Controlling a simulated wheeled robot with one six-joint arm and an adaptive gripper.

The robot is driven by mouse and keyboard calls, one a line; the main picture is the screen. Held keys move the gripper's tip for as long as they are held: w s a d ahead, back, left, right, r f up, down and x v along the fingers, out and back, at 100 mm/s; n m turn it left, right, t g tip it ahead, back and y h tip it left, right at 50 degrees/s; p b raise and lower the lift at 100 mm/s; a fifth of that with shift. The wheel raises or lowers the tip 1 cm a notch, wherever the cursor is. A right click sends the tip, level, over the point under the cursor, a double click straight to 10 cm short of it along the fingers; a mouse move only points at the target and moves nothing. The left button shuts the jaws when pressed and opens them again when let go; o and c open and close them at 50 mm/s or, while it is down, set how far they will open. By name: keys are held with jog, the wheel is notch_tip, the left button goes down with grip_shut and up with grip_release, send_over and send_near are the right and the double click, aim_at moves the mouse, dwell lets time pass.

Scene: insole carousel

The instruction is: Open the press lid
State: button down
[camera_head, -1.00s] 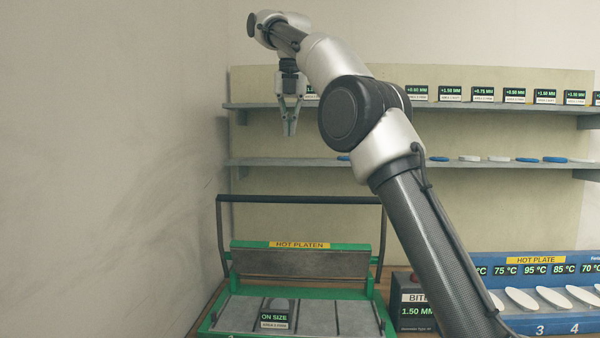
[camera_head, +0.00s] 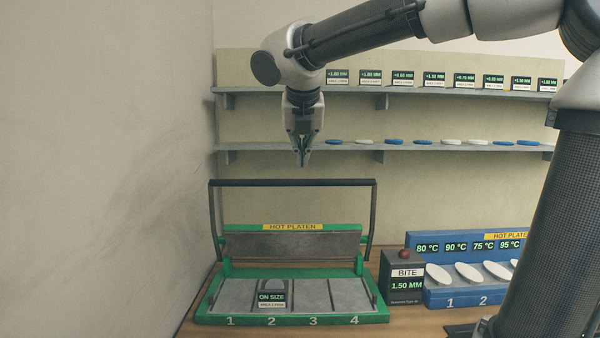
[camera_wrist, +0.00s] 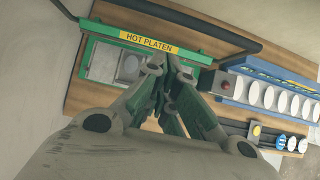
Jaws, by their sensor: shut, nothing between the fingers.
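The green press stands on the wooden bench at the lower middle of the head view. Its lid, the hot platen (camera_head: 292,244), stands raised and tilted back behind the green base (camera_head: 225,319). A dark bar handle (camera_head: 292,183) on two side arms rises above the lid. The numbered slots show in front, and an "ON SIZE" display (camera_head: 271,297) stands at slot 2. My gripper (camera_head: 304,164) points down just above the bar, shut and empty. In the wrist view my gripper (camera_wrist: 165,85) overlaps the press, with the handle (camera_wrist: 180,22) beyond it. I cannot tell the gap in depth.
A "BITE" box (camera_head: 402,275) with a red button stands right of the press. A blue hot plate rack (camera_head: 440,300) with white insoles is beyond it. Two wall shelves (camera_head: 400,147) hold displays and insoles behind. A bare wall is close on the left.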

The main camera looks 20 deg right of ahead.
jog(key=w+r+x, duration=0.1)
jog(key=w+x, duration=0.1)
jog(key=x, duration=1)
jog(key=shift+w+d, duration=0.2)
jog(key=shift+d, duration=0.15)
jog(key=shift+r, duration=0.15)
